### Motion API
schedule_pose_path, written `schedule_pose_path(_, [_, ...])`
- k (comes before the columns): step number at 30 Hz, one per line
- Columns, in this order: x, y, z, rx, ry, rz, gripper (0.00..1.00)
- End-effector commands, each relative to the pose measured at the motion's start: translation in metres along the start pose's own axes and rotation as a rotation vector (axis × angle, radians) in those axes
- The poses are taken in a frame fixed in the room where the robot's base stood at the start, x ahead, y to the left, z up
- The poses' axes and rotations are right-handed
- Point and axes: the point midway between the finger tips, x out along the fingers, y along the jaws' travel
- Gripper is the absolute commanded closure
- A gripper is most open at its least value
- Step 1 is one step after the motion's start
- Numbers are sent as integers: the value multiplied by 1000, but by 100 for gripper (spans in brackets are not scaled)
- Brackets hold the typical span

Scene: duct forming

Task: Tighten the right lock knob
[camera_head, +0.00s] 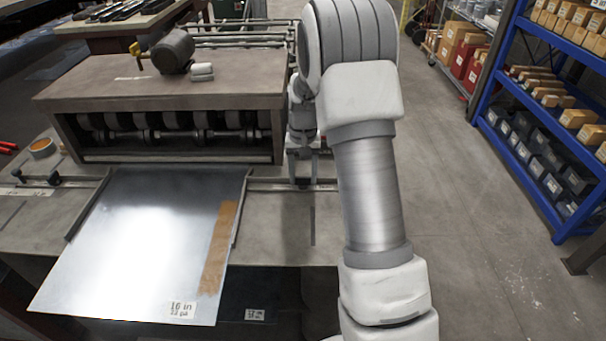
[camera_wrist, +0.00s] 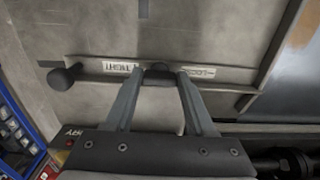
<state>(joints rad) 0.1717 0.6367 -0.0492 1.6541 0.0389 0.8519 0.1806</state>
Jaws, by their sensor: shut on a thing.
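The right lock knob (camera_wrist: 158,76) is a small dark knob on a scale bar. In the wrist view it sits between the fingertips of my gripper (camera_wrist: 158,82), which is shut on it. In the head view my gripper (camera_head: 303,175) points down onto the knob at the right of the bench, and the fingers mostly hide it. The shiny metal sheet (camera_head: 145,235) lies flat, one end at the forming machine, between two side guides. The right guide (camera_wrist: 274,62) shows near the knob in the wrist view.
A round black knob (camera_wrist: 61,78) stands beside the held one. The roller machine (camera_head: 175,90) stands behind the sheet. The left lock knob (camera_head: 53,177) is at the far side. A blue shelf (camera_head: 550,110) with boxes stands at right, with clear floor before it.

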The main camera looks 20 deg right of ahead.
Motion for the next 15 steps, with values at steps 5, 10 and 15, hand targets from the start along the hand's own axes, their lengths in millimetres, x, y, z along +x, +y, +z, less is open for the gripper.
schedule_pose_path(5, [-1, -1, 0, 96, 1, 0, 100])
schedule_pose_path(10, [-1, 0, 0, 112, 1, 0, 100])
schedule_pose_path(15, [-1, 0, 0, 112, 1, 0, 40])
